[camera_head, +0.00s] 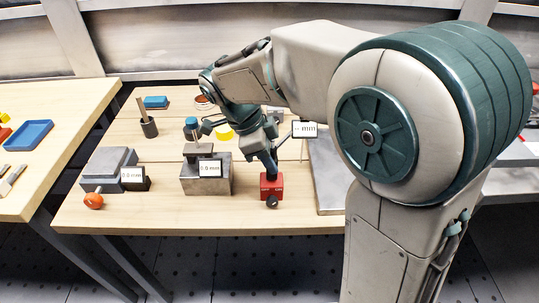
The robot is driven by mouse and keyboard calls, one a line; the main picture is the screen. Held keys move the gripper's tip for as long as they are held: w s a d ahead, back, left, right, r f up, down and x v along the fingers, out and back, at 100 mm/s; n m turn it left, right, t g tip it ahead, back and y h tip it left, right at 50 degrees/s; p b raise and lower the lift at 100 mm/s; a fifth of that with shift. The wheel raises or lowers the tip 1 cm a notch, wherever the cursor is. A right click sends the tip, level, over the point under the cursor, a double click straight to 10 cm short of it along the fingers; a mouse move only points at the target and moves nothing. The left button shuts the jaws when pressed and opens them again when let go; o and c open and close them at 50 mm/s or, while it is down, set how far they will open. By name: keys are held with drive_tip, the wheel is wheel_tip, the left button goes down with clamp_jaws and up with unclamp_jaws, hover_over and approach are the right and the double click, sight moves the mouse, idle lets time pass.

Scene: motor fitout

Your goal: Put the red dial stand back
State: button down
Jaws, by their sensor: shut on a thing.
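The red dial stand (271,187) is a small red block with a dark round knob on its front side. It is near the front edge of the wooden bench, between a grey metal block and a flat grey plate. My gripper (268,168) comes down from above and is shut on the stand; the fingers are small and partly hidden. I cannot tell whether the stand's base touches the bench. A white display reading "-- mm" (304,129) shows to the right of my wrist; its link to the stand is partly hidden by my arm.
Further left are another grey block (103,162), a black box (142,183) and an orange knob (93,201). The grey plate (330,180) lies right. The bench (230,219) is bare along its front strip.

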drive_tip(key=c, duration=1.2)
unclamp_jaws()
drive_tip(key=p+v, duration=0.1)
drive_tip(key=v, duration=1.1)
drive_tip(key=shift+p, duration=0.4)
drive_tip(key=shift+r, duration=0.15)
drive_tip(key=s+d+f+n+t+y+p, duration=0.1)
drive_tip(key=s+d+n+y+p, duration=0.1)
drive_tip(key=s+d+n+p, duration=0.2)
drive_tip(key=s+d+n+t+y+p, duration=0.2)
drive_tip(key=s+d+n+p, duration=0.2)
drive_tip(key=s+d+n, duration=0.4)
drive_tip(key=d+n, duration=0.5)
drive_tip(key=shift+f+n+y, duration=0.3)
drive_tip(key=shift+f+n, duration=0.1)
